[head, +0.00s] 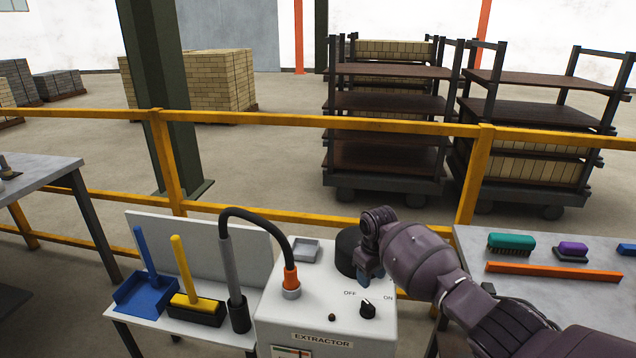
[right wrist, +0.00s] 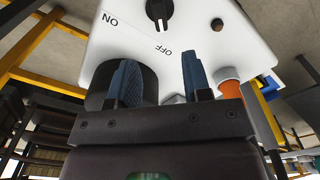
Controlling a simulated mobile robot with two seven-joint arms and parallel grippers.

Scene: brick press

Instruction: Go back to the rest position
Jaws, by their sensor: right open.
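My right gripper (head: 368,262) is over the right part of the white extractor box (head: 325,310) in the head view, beside a black round part (head: 347,252) that it partly hides. In the right wrist view its two blue fingers (right wrist: 155,85) stand apart with nothing between them. The black dial knob (head: 367,308) sits on the box between the OFF and ON labels; it also shows in the right wrist view (right wrist: 158,10). My left gripper is not in view.
A black hose with an orange end (head: 291,280) joins the box. A blue dustpan (head: 148,293) and yellow-handled brush (head: 197,305) lie left. A right table (head: 520,310) holds brushes and an orange bar (head: 553,273). A yellow railing (head: 300,122) runs behind.

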